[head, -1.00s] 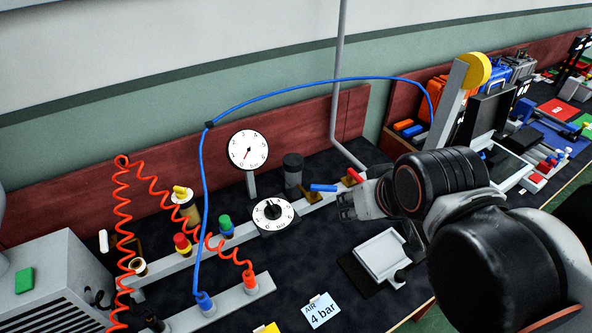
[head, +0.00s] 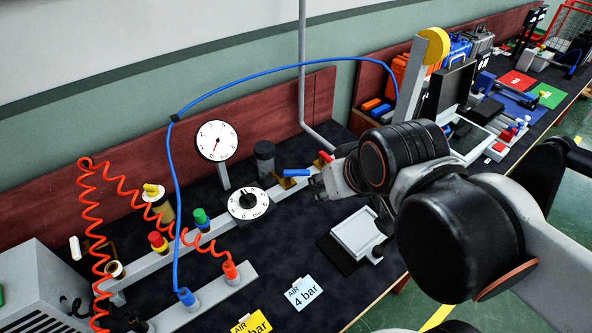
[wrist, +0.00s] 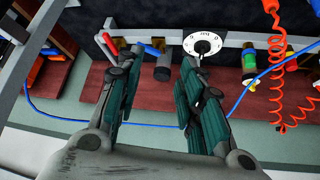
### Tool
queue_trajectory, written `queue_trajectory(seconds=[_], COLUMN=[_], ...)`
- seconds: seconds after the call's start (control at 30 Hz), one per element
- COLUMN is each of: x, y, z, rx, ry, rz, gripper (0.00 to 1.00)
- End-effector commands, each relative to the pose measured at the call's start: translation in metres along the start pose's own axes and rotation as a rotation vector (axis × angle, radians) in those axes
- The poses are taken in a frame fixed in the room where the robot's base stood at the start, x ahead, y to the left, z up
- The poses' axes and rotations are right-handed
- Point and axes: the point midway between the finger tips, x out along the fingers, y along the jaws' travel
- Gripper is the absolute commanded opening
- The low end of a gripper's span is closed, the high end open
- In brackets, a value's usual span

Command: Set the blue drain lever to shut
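The blue lever (head: 296,172) sits on a brass-coloured fitting on the grey rail, between the round dial and the red lever. Its handle lies roughly along the rail in the head view. My gripper (head: 316,184) is just right of and in front of the blue lever, with a small apparent gap. In the wrist view my gripper (wrist: 157,62) has its two fingers spread wide, with nothing held between them. The wrist view looks inverted.
The red lever (head: 326,157) is close behind my gripper and shows in the wrist view (wrist: 150,49). A black-and-white dial (head: 248,203), a gauge (head: 217,140) and a dark cylinder (head: 264,158) stand left. A white tray (head: 356,233) lies in front. A blue hose (head: 270,95) arches overhead.

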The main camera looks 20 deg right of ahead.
Motion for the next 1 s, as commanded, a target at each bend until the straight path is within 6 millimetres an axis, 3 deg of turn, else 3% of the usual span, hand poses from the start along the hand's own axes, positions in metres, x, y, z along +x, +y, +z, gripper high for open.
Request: queue_trajectory(seconds=[0.47,0.77,1.0], x=[0.0,0.008,0.034], y=[0.0,0.003,0.005], z=[-0.005,-0.058,-0.102], rx=[-0.021,-0.268,-0.51], ry=[-0.01,-0.13,-0.245], rz=[0.0,-0.014,-0.06], gripper=[0.35,0.35,0.35])
